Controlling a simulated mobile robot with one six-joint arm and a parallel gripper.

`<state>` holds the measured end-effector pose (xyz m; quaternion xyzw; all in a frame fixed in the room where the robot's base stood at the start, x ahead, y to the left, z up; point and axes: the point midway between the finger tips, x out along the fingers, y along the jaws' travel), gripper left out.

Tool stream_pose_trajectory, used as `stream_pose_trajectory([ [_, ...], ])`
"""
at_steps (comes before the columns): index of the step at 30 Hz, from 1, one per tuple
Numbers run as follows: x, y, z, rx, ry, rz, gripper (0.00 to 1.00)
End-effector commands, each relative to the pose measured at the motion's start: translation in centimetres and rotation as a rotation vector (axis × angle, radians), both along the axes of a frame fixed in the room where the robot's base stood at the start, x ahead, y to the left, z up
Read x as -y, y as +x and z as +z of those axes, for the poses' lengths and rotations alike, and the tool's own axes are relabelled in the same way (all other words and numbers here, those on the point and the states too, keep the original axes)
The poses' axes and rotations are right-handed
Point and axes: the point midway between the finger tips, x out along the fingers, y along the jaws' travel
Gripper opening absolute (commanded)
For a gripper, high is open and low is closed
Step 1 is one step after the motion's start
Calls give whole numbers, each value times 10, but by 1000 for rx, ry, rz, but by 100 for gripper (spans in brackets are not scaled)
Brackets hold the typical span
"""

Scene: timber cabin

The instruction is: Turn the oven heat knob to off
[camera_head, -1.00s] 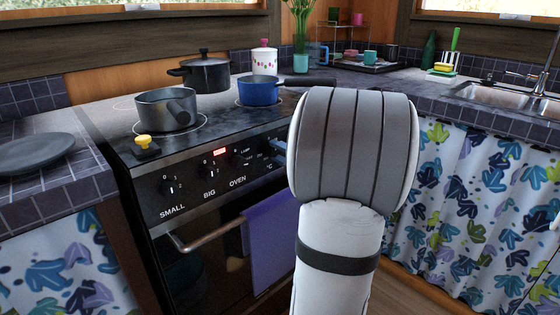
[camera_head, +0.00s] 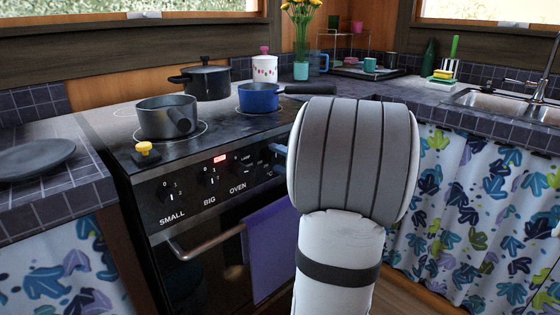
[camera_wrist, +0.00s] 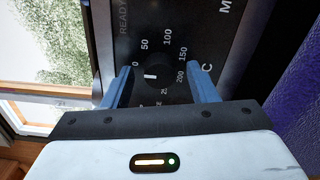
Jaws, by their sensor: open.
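The oven heat knob (camera_wrist: 160,72) is a dark dial in the wrist view, ringed by white numbers from 50 to 200. Its short white mark is on the left side of the dial; the exact setting is hard to read. My gripper (camera_wrist: 158,80) is open, with one blue finger on each side of the knob; I cannot tell whether they touch it. In the head view, part of my blue gripper (camera_head: 279,149) shows at the right end of the oven's control panel (camera_head: 205,190), and my arm hides the rest. A red light (camera_head: 219,158) glows on the panel.
A grey pot (camera_head: 166,117), a black pot (camera_head: 207,82) and a blue pan (camera_head: 258,97) stand on the stove top. A yellow-topped timer (camera_head: 145,153) is near its front left. A purple towel (camera_head: 269,250) hangs on the oven handle.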

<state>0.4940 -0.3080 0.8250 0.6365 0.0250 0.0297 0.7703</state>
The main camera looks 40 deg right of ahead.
Motion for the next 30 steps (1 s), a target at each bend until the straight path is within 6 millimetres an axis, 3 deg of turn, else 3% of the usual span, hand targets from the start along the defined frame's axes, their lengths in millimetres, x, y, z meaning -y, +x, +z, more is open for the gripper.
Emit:
stream_pose_trajectory([
  [15,6,-71,1,-2,0,-2,53],
  [30,6,-77,0,0,0,0,53],
])
